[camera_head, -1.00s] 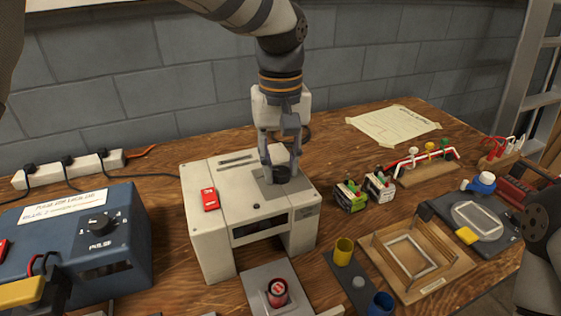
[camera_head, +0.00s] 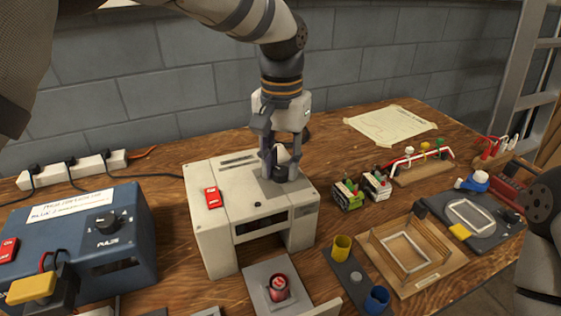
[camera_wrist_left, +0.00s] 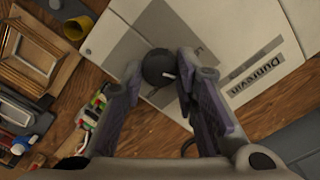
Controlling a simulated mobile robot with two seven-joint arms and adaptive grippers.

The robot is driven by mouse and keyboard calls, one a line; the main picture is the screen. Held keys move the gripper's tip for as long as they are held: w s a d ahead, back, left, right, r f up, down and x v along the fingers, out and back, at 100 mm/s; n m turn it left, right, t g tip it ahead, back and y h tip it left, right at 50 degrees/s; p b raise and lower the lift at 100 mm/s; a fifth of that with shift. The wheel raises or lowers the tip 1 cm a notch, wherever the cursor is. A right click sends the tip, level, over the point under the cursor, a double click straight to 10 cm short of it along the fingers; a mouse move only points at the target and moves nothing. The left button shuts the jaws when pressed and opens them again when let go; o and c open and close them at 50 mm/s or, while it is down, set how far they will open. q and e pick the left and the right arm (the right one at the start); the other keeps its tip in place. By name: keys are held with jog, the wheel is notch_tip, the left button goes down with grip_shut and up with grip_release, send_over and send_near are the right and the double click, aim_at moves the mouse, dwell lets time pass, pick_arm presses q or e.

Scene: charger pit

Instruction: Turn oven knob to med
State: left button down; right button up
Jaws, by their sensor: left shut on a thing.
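The oven is a cream box (camera_head: 222,237) on the wooden bench, with a grey panel on its top. Its dark round knob (camera_head: 281,173) stands on that panel, mostly hidden by my fingers. In the wrist view the knob (camera_wrist_left: 156,66) shows a short white pointer mark towards the right finger. My left gripper (camera_head: 281,165) comes down from above and is shut on the knob; its fingers lie on either side of it in the wrist view (camera_wrist_left: 158,78). I cannot read any setting marks around the knob. My right gripper is out of view.
A red switch (camera_head: 212,197) sits on the oven top. A blue PULSE box (camera_head: 128,262) stands left, and small battery-like blocks (camera_head: 348,196) stand close right. A wooden frame tray (camera_head: 450,263) and colored cups are farther right. A red-topped part (camera_head: 279,288) sits in front.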

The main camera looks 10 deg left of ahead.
aim_at(282, 169)
pick_arm(q)
jog(key=shift+m, duration=2.3)
jog(key=c, duration=1.2)
grip_release()
jog(key=shift+d, duration=0.1)
jog(key=shift+c, duration=0.2)
notch_tip(282, 169, up, 12)
